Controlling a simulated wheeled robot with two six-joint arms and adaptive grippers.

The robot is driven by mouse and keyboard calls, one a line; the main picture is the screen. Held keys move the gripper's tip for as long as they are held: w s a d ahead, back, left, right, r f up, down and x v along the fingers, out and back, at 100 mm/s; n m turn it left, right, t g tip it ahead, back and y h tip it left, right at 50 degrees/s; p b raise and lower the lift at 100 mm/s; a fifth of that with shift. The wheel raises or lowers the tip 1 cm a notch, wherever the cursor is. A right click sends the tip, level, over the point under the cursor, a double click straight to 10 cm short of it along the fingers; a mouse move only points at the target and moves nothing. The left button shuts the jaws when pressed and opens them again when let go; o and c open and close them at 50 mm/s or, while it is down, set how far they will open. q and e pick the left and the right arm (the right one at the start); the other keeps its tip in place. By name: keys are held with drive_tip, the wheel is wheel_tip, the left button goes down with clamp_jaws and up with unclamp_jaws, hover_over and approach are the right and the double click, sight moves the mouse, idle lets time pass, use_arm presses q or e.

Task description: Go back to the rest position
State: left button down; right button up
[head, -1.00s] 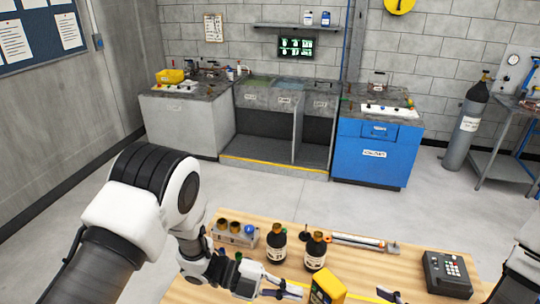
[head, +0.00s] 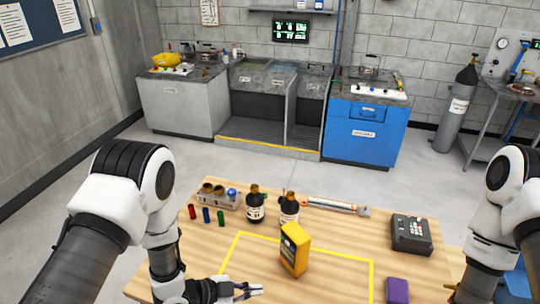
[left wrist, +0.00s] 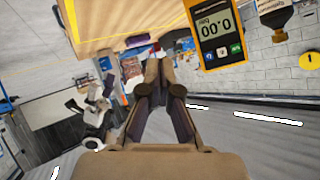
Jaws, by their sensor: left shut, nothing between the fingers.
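My left gripper (head: 248,290) is low in the head view, near the front of the wooden table (head: 335,225), left of the yellow meter (head: 295,248). Its fingers are together and empty. In the left wrist view the fingers of my left gripper (left wrist: 160,62) meet with nothing between them, and the meter (left wrist: 218,32) shows beside them, apart. My right arm (head: 495,215) comes down at the right edge of the head view. Its gripper is not clearly visible.
Yellow tape (head: 371,280) marks an area around the meter.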

use_arm(q)
drive_tip(key=s+a+f+n+g+y, duration=0.2)
drive_tip(key=s+a+f+n+y, duration=0.3)
drive_tip(key=s+a+n, duration=0.5)
drive_tip(key=s+a+f+n+g+y, duration=0.3)
drive_tip(key=s+a+f+n+y, duration=0.3)
drive_tip(key=s+a, duration=0.5)
use_arm(e)
drive_tip(key=s+d+f+m+g+h, duration=0.2)
drive_tip(key=s+f+g, duration=0.15)
drive_tip(key=s, duration=0.35)
drive_tip(key=s+d+f+m+g+h, duration=0.1)
drive_tip(key=s+f+m+g+h, duration=0.25)
drive_tip(key=s, duration=0.25)
use_arm(q)
wheel_tip(320, 180, down, 11)
drive_tip(key=s+n+b, duration=0.2)
drive_tip(key=b, duration=1.1)
drive_tip(key=shift+s+d, duration=0.3)
drive_tip(key=shift+s, duration=0.05)
use_arm(e)
wheel_tip(320, 180, down, 14)
drive_tip(key=s, duration=0.1)
drive_tip(key=shift+d+n+y, duration=0.2)
drive_tip(key=shift+n+y, duration=0.15)
use_arm(q)
drive_tip(key=shift+w+f, duration=0.1)
drive_tip(key=shift+f, duration=0.05)
use_arm(e)
drive_tip(key=shift+w+r, duration=0.1)
